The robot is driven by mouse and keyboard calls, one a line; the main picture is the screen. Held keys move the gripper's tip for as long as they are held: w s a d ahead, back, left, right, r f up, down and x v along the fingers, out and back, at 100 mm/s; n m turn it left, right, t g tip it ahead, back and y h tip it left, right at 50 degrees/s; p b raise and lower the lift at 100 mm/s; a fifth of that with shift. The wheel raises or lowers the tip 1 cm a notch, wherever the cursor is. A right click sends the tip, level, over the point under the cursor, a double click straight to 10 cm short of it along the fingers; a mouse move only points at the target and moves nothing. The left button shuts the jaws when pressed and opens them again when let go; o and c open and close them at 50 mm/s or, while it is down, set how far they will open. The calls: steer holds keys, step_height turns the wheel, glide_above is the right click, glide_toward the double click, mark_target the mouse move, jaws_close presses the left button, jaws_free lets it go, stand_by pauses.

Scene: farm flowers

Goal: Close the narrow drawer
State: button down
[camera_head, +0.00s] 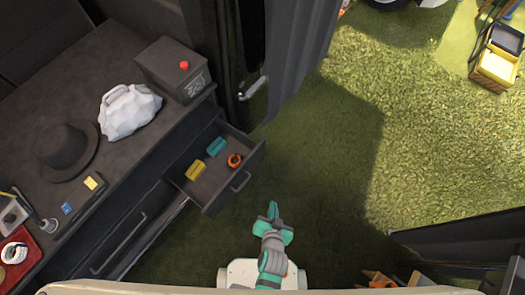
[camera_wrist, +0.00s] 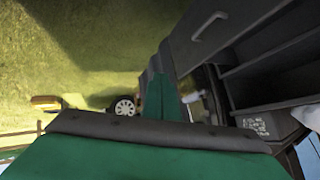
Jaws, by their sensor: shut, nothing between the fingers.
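The narrow drawer (camera_head: 214,180) is pulled out of the right end of the dark workbench. Its front has a dark handle (camera_head: 240,181), which also shows at the top of the wrist view (camera_wrist: 208,24). Inside lie a yellow item (camera_head: 195,169), a teal item (camera_head: 216,147) and an orange ring-like item (camera_head: 234,160). My green gripper (camera_head: 273,210) is shut and empty, in front of the drawer and to the lower right of its handle, apart from it. In the wrist view the green fingers (camera_wrist: 163,80) point up, left of the drawer front.
The bench top (camera_head: 80,85) carries a white sack (camera_head: 129,110), a dark hat (camera_head: 67,150) and a dark box with a red knob (camera_head: 172,68). A wide drawer (camera_head: 125,240) below looks shut. Dark corrugated panels (camera_head: 300,50) stand beyond the narrow drawer.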

steer(key=w+d+f+m+g+y, duration=0.1)
steer(key=w+f+g+y, duration=0.1)
steer(key=w+f, duration=0.5)
steer(key=m+g+y, duration=0.1)
steer(key=g+y, duration=0.1)
steer(key=y, duration=0.4)
glide_toward(258, 150)
steer(key=shift+x, duration=2.55)
steer(key=shift+w+a+r, duration=0.15)
steer(key=shift+a, duration=0.05)
